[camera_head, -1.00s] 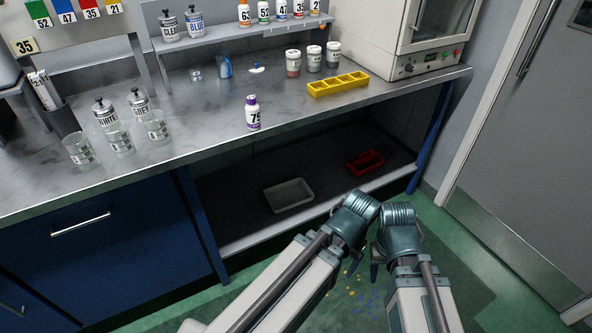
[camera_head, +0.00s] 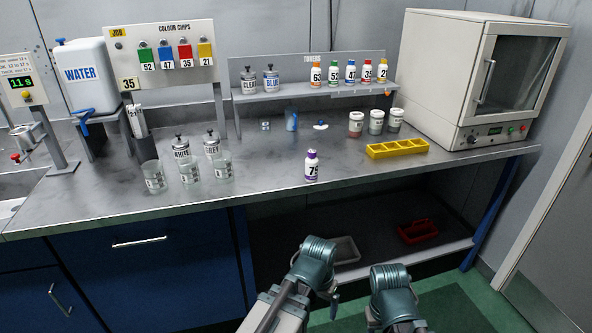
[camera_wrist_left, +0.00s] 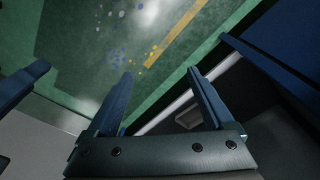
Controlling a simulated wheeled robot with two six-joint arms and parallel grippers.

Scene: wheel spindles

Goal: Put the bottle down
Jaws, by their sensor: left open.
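The bottle (camera_head: 311,167), white with a purple cap and the label 75, stands upright near the front edge of the bench (camera_head: 270,195). No gripper touches it. My left gripper (camera_head: 334,303) is in front of and below the bench edge, mostly hidden by its wrist in the head view. In the left wrist view its fingers (camera_wrist_left: 159,73) are apart with nothing between them. My right gripper (camera_head: 374,316) is beside it to the right, its fingers mostly hidden behind its own wrist.
Glass beakers (camera_head: 190,170) and the WHITE and GREY jars stand left of the bottle. A yellow tray (camera_head: 398,149) lies to its right, with lidded cups behind. Toner bottles line the rear shelf (camera_head: 300,92). A grey tray (camera_head: 345,250) and red tray (camera_head: 417,232) are under the bench.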

